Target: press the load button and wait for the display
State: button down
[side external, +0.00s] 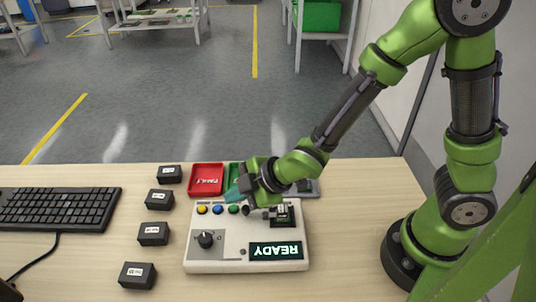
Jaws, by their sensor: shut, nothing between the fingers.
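A white control box (220,262) lies on the table with a lit display (276,250). The display reads READY, upside down from this side. Along its far edge are a yellow button (201,209), a blue button (217,209) and a green button (233,209). No button label is legible, so I cannot tell which one is load. My gripper (249,205) is shut and empty, low over the box's far edge, just right of the green button. Its fingertips are partly hidden, and contact with the box cannot be told.
A black knob (206,239) and a dark socket (285,214) are on the box. Behind it stand a red tray (206,192) and a green tray (234,169), partly covered by my gripper. Several black blocks, including one nearest (138,275), line the left, beside a keyboard (58,208).

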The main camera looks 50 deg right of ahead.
jog(key=shift+f, duration=0.1)
dwell(0.3)
jog(key=shift+f, duration=0.3)
jog(key=shift+f, duration=0.45)
dwell(0.8)
jog(key=shift+r, duration=0.85)
jog(key=shift+r, duration=2.55)
dwell(2.5)
